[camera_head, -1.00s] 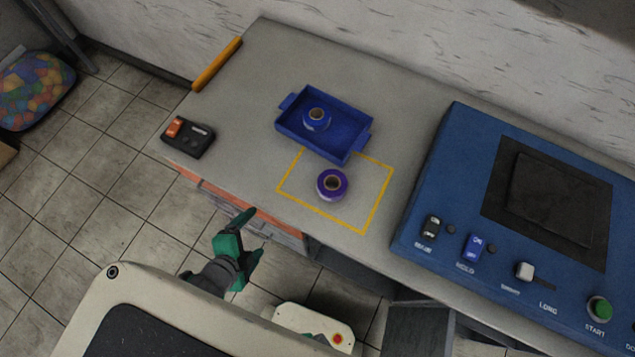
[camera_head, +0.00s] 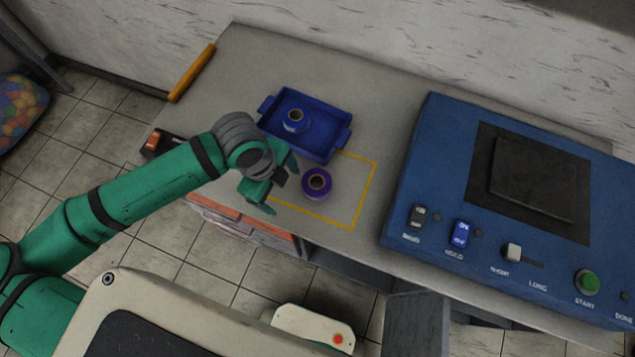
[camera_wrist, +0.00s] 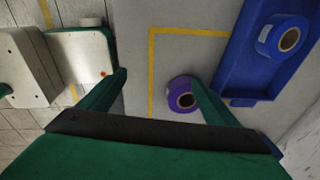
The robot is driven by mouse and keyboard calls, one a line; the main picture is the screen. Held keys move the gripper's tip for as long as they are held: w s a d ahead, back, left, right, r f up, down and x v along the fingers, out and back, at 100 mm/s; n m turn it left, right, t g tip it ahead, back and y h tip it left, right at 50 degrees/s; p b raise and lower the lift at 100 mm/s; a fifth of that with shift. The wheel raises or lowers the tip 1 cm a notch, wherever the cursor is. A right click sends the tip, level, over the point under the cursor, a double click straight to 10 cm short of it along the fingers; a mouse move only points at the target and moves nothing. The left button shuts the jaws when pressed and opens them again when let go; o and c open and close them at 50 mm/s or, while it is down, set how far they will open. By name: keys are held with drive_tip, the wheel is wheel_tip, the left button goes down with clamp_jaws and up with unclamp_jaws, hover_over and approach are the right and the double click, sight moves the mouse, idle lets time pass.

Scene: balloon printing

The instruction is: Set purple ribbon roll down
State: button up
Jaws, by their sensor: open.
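The purple ribbon roll (camera_head: 317,184) stands on the table inside the yellow outlined square (camera_head: 371,192). It also shows in the wrist view (camera_wrist: 181,97), partly behind one finger. A blue ribbon roll (camera_head: 295,120) sits in the blue tray (camera_head: 334,142) just above the square; that roll shows in the wrist view too (camera_wrist: 283,36). My gripper (camera_head: 283,192) is open and empty, just left of the purple roll and over the table. I cannot tell whether a finger touches the purple roll.
A blue machine (camera_head: 440,150) with a green start button (camera_head: 587,282) fills the right of the table. A black device with an orange switch (camera_head: 152,142) lies at the left edge, partly behind my arm. An orange bar (camera_head: 191,73) lies along the far left edge.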

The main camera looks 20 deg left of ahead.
sight(313, 175)
drive_tip(key=w+d+r+m+g+y, duration=0.1)
drive_tip(key=w+d+r+m, duration=0.2)
drive_tip(key=w+d+r, duration=0.3)
drive_tip(key=f, duration=1.1)
drive_tip(key=shift+w+d, duration=0.2)
drive_tip(key=shift+d, duration=0.15)
drive_tip(key=shift+c, duration=0.7)
drive_tip(key=c, duration=1.1)
drive_tip(key=shift+r, duration=0.2)
